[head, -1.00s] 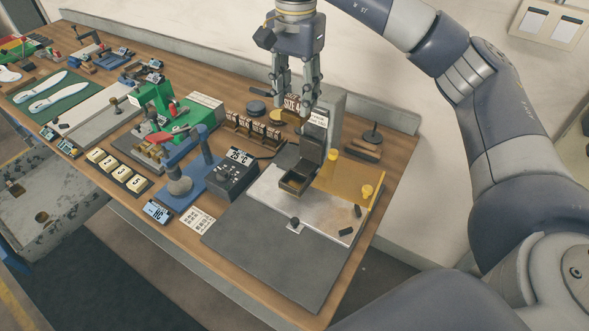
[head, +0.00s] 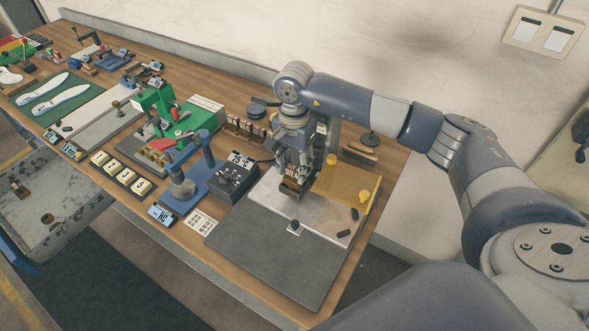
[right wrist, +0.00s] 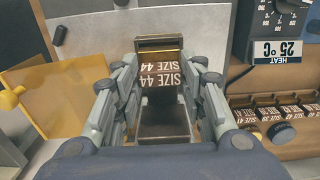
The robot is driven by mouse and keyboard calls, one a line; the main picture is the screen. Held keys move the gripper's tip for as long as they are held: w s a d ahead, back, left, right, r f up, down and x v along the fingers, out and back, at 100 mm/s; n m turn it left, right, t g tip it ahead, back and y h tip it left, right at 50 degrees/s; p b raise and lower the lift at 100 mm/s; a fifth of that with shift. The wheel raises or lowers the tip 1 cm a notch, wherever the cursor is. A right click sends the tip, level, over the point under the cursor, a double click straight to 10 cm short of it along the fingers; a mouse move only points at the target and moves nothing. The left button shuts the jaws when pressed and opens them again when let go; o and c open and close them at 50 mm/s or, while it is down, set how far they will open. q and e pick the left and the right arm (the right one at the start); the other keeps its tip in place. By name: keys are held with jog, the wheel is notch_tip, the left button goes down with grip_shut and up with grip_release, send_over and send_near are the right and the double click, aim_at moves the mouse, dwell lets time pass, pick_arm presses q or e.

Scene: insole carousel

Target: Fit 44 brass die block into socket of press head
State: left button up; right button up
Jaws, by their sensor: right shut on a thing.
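My right gripper (head: 293,172) points down at the press on the right part of the bench. It is shut on the dark brown die block (right wrist: 160,74), whose white "SIZE 44" lettering shows twice between the fingers in the right wrist view. The press head (right wrist: 158,43) is a dark box with a brass-coloured edge, right at the block; it also shows under the gripper in the head view (head: 291,193). The fingers hide most of the block and socket in the head view, and I cannot tell how deep the block sits. My left gripper is out of view.
A transparent amber guard (head: 345,184) stands right of the press head. A black heat controller (head: 234,179) and blue stand (head: 200,178) are to its left. A rack of other size blocks (right wrist: 275,115) is close by. The grey mat (head: 265,250) in front is mostly clear.

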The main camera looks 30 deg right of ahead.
aim_at(295, 168)
notch_tip(295, 168, down, 2)
jog(key=shift+f+p, duration=0.2)
jog(key=shift+p, duration=0.1)
jog(key=shift+f, duration=0.4)
jog(key=o, duration=1.3)
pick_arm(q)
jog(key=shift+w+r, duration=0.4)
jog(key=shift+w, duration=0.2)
